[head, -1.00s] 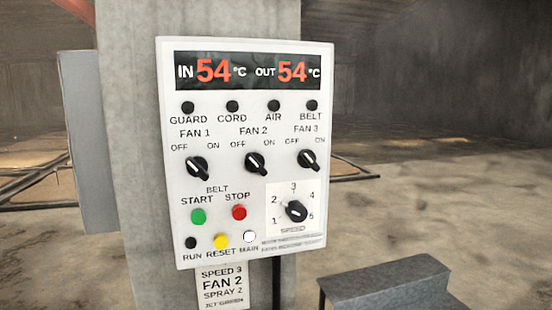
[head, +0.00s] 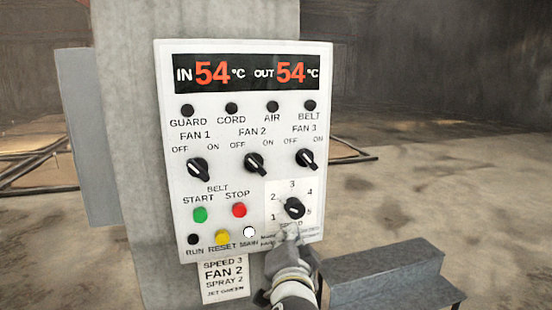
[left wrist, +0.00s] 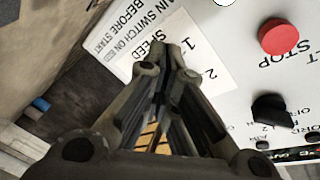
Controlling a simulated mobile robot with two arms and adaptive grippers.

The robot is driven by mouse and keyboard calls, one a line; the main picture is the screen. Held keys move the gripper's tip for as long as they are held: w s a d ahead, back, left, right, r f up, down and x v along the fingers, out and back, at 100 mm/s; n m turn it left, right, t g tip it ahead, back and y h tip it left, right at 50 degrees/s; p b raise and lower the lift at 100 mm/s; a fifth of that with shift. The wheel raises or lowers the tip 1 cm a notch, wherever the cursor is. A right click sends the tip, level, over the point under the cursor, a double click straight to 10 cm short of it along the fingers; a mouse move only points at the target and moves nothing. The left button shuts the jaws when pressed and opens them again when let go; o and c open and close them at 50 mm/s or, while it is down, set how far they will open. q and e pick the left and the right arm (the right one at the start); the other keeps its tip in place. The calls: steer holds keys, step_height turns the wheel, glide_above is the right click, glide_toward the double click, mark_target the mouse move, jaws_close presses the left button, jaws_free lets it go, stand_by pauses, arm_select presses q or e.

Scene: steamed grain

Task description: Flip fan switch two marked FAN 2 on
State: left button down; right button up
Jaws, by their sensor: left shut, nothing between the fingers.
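The FAN 2 switch (head: 255,163) is a black rotary knob in the middle of the white control panel (head: 175,130), below its OFF and ON marks. Its handle slants from upper left, on the OFF side, to lower right. My left gripper (head: 291,235) is shut and empty in front of the panel's lower right, just below the speed dial (head: 293,208) and below and right of the FAN 2 switch. In the left wrist view its fingertips (left wrist: 165,72) are together over the speed label. A black knob (left wrist: 270,110), seemingly FAN 2, shows there at right. My right gripper is not in view.
The FAN 1 switch (head: 198,168) and FAN 3 switch (head: 306,159) flank FAN 2. The green start button (head: 200,215), red stop button (head: 239,210) and yellow reset button (head: 222,237) sit lower. A grey step (head: 385,270) stands at lower right.

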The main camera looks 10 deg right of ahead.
mark_target(255, 165)
arm_select(q)
steer(key=s+r+t, duration=0.1)
steer(key=s+r, duration=0.3)
steer(key=r, duration=0.4)
steer(key=s+r+t, duration=0.2)
steer(key=s+r, duration=0.2)
steer(key=r, duration=0.4)
steer(key=shift+s+n+p, duration=0.2)
steer(key=shift+n+p, duration=0.1)
steer(key=shift+p, duration=0.1)
steer(key=shift+w, duration=0.1)
steer(key=p+x, duration=0.3)
steer(key=x, duration=0.7)
steer(key=shift+w+a+r, duration=0.1)
steer(key=shift+w+a, duration=0.05)
steer(key=shift+w, duration=0.05)
steer(key=a+f, duration=0.1)
steer(key=s+a+f+b, duration=0.1)
steer(key=a+f, duration=0.1)
steer(key=shift+b, duration=0.3)
steer(key=shift+d, duration=0.1)
